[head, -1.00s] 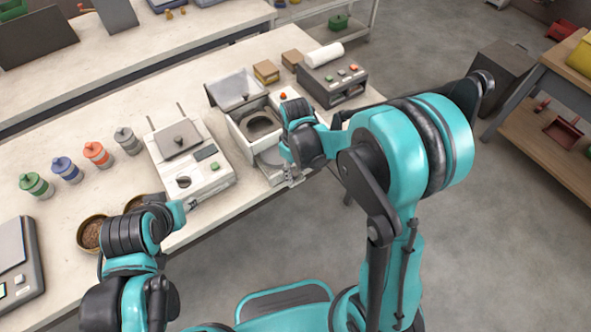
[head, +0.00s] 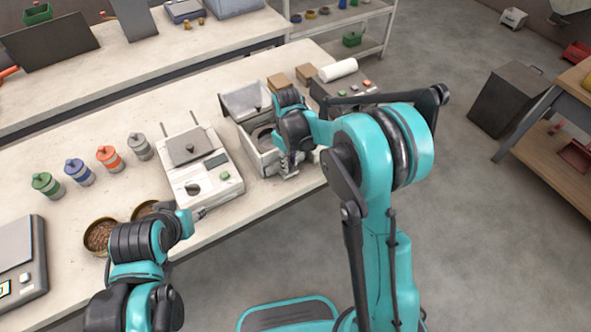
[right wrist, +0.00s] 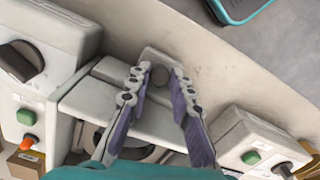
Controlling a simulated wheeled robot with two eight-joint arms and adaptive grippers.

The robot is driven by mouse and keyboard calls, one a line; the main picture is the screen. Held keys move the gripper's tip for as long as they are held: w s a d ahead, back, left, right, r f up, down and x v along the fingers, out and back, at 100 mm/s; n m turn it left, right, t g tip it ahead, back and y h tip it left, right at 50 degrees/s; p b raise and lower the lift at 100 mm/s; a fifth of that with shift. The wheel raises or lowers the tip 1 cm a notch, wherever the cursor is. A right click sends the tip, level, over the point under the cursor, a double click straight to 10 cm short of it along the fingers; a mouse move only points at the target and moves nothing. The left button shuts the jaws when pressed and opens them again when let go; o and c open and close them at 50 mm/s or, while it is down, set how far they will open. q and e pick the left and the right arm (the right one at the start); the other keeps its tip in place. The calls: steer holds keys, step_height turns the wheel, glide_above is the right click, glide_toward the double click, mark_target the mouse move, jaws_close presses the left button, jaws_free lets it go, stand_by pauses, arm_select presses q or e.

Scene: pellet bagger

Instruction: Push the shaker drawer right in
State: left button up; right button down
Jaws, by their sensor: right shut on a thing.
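The shaker (head: 250,132) is a white box on the bench with its grey lid (head: 245,101) tilted open and a round opening on top. Its drawer is at the front, mostly hidden by my right arm in the head view. In the right wrist view the pale drawer front (right wrist: 150,56) has a round grey knob (right wrist: 160,75). My right gripper (head: 288,174) is at this front, its two purple-padded fingers (right wrist: 161,72) shut on the knob from both sides. I cannot tell whether a gap remains. My left gripper (head: 201,213) is beside the bench edge, its fingers too small to read.
A white machine with a dial (head: 205,170) stands left of the shaker. Several coloured canisters (head: 78,172) and bowls of pellets (head: 101,236) are farther left.

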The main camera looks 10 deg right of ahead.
steer(key=shift+w, duration=0.2)
steer(key=c, duration=1.3)
jaws_free()
steer(key=shift+c, duration=0.2)
steer(key=shift+r, duration=0.1)
step_height(320, 180, up, 12)
steer(key=shift+s, duration=0.1)
